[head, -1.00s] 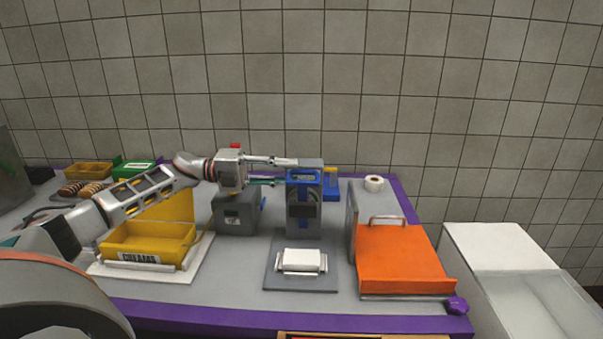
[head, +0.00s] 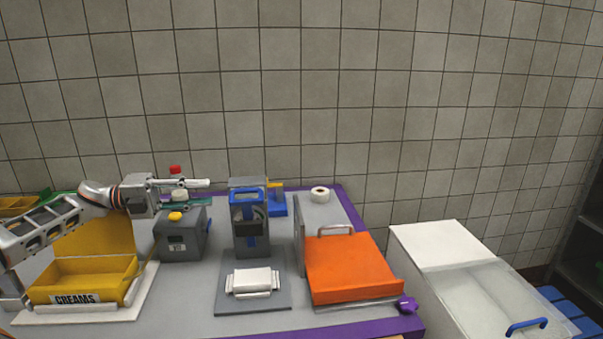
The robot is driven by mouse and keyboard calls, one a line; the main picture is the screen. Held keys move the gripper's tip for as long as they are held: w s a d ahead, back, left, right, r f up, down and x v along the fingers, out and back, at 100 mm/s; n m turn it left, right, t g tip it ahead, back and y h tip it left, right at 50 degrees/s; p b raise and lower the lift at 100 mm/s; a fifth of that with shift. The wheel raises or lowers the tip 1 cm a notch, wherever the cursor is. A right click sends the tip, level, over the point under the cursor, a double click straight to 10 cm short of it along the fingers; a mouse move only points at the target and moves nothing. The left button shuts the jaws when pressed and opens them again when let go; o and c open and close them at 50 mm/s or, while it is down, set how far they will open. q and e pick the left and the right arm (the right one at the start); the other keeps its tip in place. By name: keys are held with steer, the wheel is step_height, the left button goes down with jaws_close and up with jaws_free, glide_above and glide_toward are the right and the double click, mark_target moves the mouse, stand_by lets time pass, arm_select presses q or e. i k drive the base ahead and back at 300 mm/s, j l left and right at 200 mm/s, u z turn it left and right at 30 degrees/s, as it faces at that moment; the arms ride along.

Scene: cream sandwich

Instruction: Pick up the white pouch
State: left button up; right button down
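The white pouch (head: 252,281) lies flat on a dark grey plate (head: 225,298) at the foot of the grey and blue press (head: 247,215). My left gripper (head: 211,193) points right, its two fingers apart, one above the other. It is left of the press's upper part and above the grey box with the yellow button (head: 182,238). No held object shows between the fingers. The gripper is well away from the pouch, up and to the left of it. My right gripper is out of view.
A yellow bin marked CREAMS (head: 85,280) stands at the left on a pale board. An orange-lidded case (head: 350,268) with a handle lies right of the plate. A white roll (head: 320,191) and a purple knob (head: 407,305) are nearby. A white chest (head: 455,275) stands at right.

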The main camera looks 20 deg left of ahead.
mark_target(263, 280)
steer(key=k, duration=1)
